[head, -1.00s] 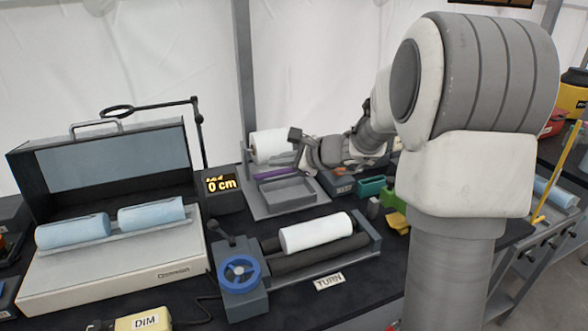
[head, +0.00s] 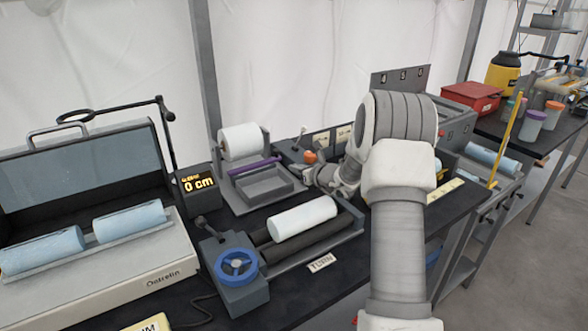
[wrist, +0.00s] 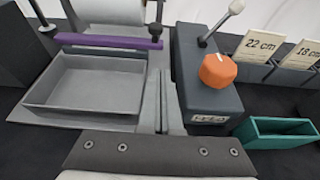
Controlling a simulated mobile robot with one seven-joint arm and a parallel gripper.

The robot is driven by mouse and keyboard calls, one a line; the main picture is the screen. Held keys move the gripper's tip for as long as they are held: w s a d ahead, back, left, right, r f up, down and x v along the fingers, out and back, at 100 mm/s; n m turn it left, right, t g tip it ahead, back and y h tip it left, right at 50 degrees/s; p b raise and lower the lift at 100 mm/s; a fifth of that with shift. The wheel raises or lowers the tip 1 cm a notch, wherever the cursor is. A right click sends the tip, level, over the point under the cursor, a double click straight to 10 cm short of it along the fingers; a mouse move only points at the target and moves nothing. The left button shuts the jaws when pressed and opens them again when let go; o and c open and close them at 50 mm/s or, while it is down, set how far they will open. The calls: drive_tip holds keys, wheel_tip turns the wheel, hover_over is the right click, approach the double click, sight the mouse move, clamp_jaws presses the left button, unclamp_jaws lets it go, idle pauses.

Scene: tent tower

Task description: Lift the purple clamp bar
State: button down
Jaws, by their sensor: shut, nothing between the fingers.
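The purple clamp bar (head: 256,166) lies level across the grey paper-roll stand, in front of the white roll (head: 240,141) and behind a shallow grey tray (head: 265,187). In the wrist view the purple clamp bar (wrist: 108,42) is at upper left, with a dark post at each end. My gripper (wrist: 162,78) is shut and empty. Its thin fingers show right of the tray, below and to the right of the bar's right end, apart from it. In the head view my arm partly hides my gripper, right of the stand.
A dark box with an orange knob (wrist: 217,70) and a lever stands close to the right of my fingers. A teal bin (wrist: 273,133) and cards marked 22 cm and 18 cm are further right. A roller unit with a blue handwheel (head: 237,266) stands in front of the stand.

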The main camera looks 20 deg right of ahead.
drive_tip(key=x, duration=0.8)
drive_tip(key=shift+r, duration=0.25)
